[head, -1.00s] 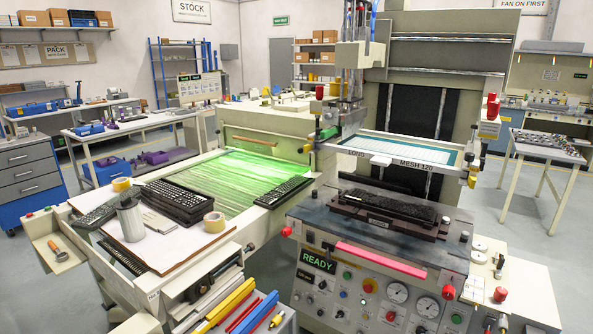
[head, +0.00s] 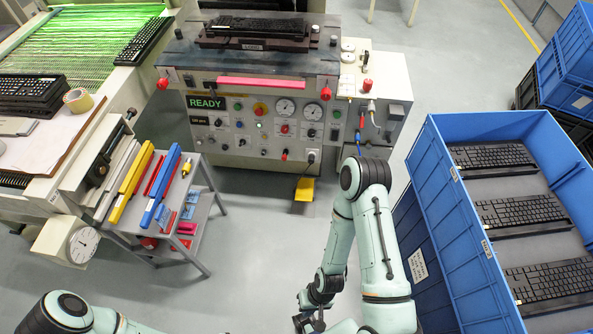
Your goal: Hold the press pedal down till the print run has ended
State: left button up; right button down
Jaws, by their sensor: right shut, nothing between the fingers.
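The press (head: 235,150) stands at the top middle, its green display (head: 206,103) reading READY. A yellow pedal (head: 304,189) sits on the floor below the press front, with a dark cable running up from it. A black keyboard (head: 262,27) lies on the press bed. My right gripper (head: 308,321) is low in the picture at the bottom edge, shut and empty, well apart from the pedal. Nothing touches the pedal. My left arm shows at the bottom left; its gripper is out of the picture.
A blue crate (head: 436,215) with several keyboards stands at the right, close to my right arm. A grey cart (head: 185,238) with coloured squeegees stands left of the pedal. The floor (head: 255,245) between cart and right arm is clear.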

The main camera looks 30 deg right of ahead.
aim_at(305, 187)
jog(key=i+l+z, duration=0.2)
jog(key=i+z, duration=0.15)
jog(key=i, duration=0.45)
jog(key=i+z, duration=0.35)
jog(key=i, duration=0.4)
